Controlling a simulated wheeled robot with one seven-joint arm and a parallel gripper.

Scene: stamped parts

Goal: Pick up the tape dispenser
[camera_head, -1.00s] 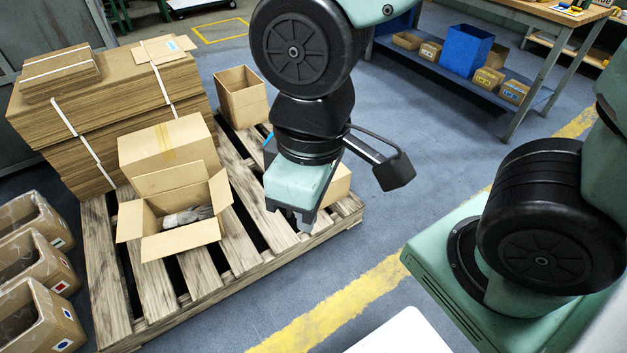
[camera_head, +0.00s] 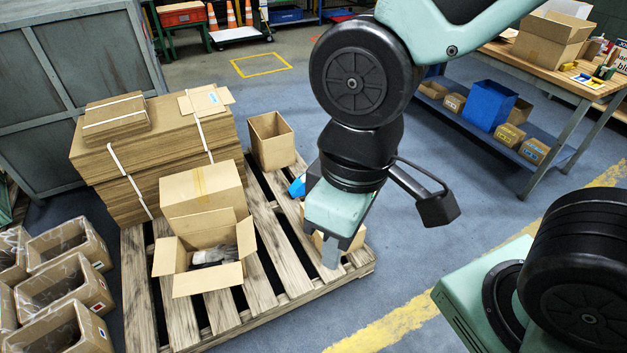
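My gripper (camera_head: 332,250) hangs pointing down over the right part of the wooden pallet (camera_head: 262,290), in front of a small cardboard box (camera_head: 352,240) that it partly hides. I cannot tell how far its fingers are apart or whether anything is between them. A small blue thing (camera_head: 297,187) shows just left of my gripper's body, partly hidden by it. I cannot tell whether it is the tape dispenser. No other thing in view is clearly a tape dispenser; small items on the workbench (camera_head: 560,80) are too small to tell.
An open carton (camera_head: 205,282) with grey gloves (camera_head: 214,255), a closed carton (camera_head: 203,190), an open tall box (camera_head: 271,140) and stacked flat cardboard (camera_head: 150,135) crowd the pallet. Open bins (camera_head: 68,285) stand at left.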

